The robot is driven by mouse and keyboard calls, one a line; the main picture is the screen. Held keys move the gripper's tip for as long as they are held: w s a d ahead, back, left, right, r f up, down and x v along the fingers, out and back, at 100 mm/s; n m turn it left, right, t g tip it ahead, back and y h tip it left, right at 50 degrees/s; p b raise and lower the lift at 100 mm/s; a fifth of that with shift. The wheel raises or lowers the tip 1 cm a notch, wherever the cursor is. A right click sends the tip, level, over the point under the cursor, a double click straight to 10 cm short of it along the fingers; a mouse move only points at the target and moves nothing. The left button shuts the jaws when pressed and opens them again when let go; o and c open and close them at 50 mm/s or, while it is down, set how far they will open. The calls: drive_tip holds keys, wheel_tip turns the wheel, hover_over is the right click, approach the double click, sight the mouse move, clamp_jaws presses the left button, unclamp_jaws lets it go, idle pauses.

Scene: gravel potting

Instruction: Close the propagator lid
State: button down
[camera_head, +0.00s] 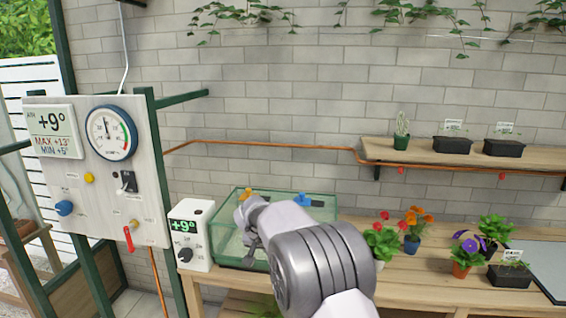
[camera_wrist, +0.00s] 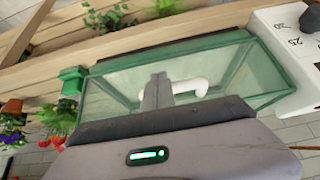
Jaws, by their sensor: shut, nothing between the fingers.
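The propagator (camera_head: 226,238) is a clear box with a green frame on the wooden bench, beside a white control box. An orange knob (camera_head: 246,193) and a blue knob (camera_head: 302,199) show along its upper back edge. I cannot tell the lid's exact angle. My gripper (camera_head: 252,243) is over the propagator, and my arm hides its right front. In the wrist view my gripper (camera_wrist: 156,91) is shut and empty in front of the propagator's clear panels (camera_wrist: 110,92). A white bent piece (camera_wrist: 188,87) shows just beyond the fingertips; I cannot tell whether they touch it.
The white control box (camera_head: 190,235) reading +9° stands close on the left, near a gauge panel (camera_head: 95,170). Potted flowers (camera_head: 381,241) stand to the right on the bench (camera_head: 420,285). A wall shelf (camera_head: 420,155) and copper pipe run behind.

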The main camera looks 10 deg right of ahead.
drive_tip(key=shift+r, duration=0.1)
drive_tip(key=s+a+r+p, duration=0.1)
drive_tip(key=s+r, duration=0.5)
drive_tip(key=s, duration=0.4)
drive_tip(key=s+r+p, duration=0.1)
drive_tip(key=s+r, duration=0.4)
drive_tip(key=s, duration=0.4)
drive_tip(key=s+a+r+y, duration=0.1)
drive_tip(key=s+y, duration=0.1)
drive_tip(key=s, duration=1.1)
drive_tip(key=s+a+r+y, duration=0.1)
drive_tip(key=s+y, duration=0.1)
drive_tip(key=s, duration=1.1)
drive_tip(key=shift+s+a+y, duration=0.3)
drive_tip(key=shift+s, duration=0.1)
